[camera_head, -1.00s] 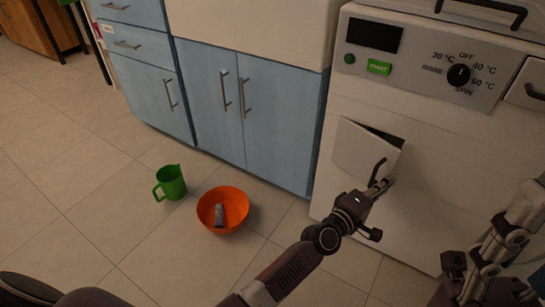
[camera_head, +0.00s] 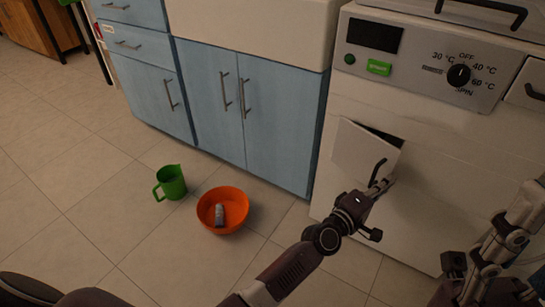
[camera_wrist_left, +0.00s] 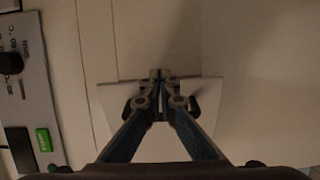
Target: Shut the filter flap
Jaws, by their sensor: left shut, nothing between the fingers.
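The filter flap (camera_head: 362,148) is a white square panel low on the front of the white washing machine (camera_head: 440,140). It stands ajar, tilted out, with a dark gap along its upper right edge. My left gripper (camera_head: 384,174) is shut and empty at the flap's lower right side. In the left wrist view the closed fingertips (camera_wrist_left: 160,76) overlap the edge of the flap (camera_wrist_left: 112,97); I cannot tell whether they touch it. Part of my right arm shows at the lower right; its fingers cannot be made out clearly.
An orange bowl (camera_head: 232,195) holding a small grey object (camera_head: 219,215) and a green jug (camera_head: 171,182) stand on the tiled floor. Blue cabinets (camera_head: 272,125) adjoin the machine on the left. Its control panel (camera_head: 430,59) is above the flap.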

